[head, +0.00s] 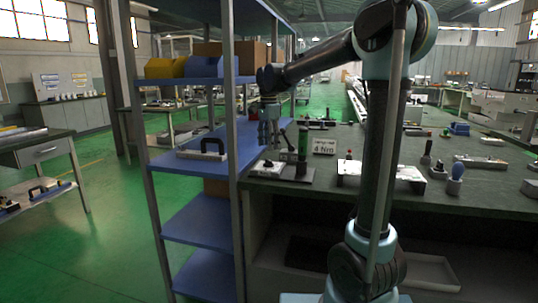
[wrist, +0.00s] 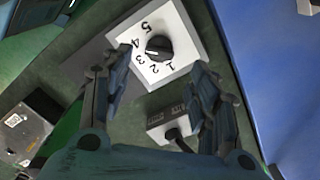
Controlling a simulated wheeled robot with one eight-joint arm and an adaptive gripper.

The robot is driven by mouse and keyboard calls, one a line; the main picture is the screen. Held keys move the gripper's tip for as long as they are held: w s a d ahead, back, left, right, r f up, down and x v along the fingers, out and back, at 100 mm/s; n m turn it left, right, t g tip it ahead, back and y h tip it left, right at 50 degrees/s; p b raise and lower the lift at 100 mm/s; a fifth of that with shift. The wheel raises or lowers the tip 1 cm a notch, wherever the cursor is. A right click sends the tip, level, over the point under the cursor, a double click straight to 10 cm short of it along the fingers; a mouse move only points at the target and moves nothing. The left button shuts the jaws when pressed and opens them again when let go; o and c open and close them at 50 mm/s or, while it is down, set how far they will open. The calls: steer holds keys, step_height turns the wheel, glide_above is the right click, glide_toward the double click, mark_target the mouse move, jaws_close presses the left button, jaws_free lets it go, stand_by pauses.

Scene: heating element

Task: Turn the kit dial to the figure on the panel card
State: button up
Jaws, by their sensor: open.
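The kit dial, a black knob (wrist: 158,47) on a white plate (wrist: 181,25) marked 1 to 5, is in the wrist view between and beyond my fingertips. A light mark on the knob faces the 3 and 4 side; its exact setting is unclear. In the head view the white dial plate (head: 267,169) lies at the left end of the dark bench. The panel card (head: 324,146) stands behind it and reads 4 Nm. My gripper (head: 270,140) is open and empty above the dial; it also shows in the wrist view (wrist: 158,68).
A grey block (wrist: 162,127) with a dark upright tool sits beside the dial. A green cylinder (head: 303,141) stands behind it. A blue shelf rack (head: 205,153) adjoins the bench on the left. A white tray-like fixture (head: 381,175) lies to the right.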

steer(key=shift+r, duration=2.8)
steer(key=shift+d, duration=0.1)
steer(key=s+d+f+n, duration=0.35)
steer(key=s+d, duration=0.45)
steer(key=d, duration=0.3)
steer(key=s+d+f+n, duration=0.2)
steer(key=s+d+f, duration=0.3)
steer(key=s+f, duration=0.2)
steer(key=s+d+f+n+t, duration=0.1)
steer(key=s+d+f+n, duration=0.2)
steer(key=s+f, duration=0.5)
steer(key=s+d+f+n+t, duration=0.1)
steer(key=s+d+f+n, duration=0.2)
steer(key=s+d+f, duration=0.3)
step_height(320, 180, down, 2)
steer(key=shift+s+d+f, duration=0.2)
steer(key=shift+s+d, duration=0.1)
steer(key=shift+s, duration=0.65)
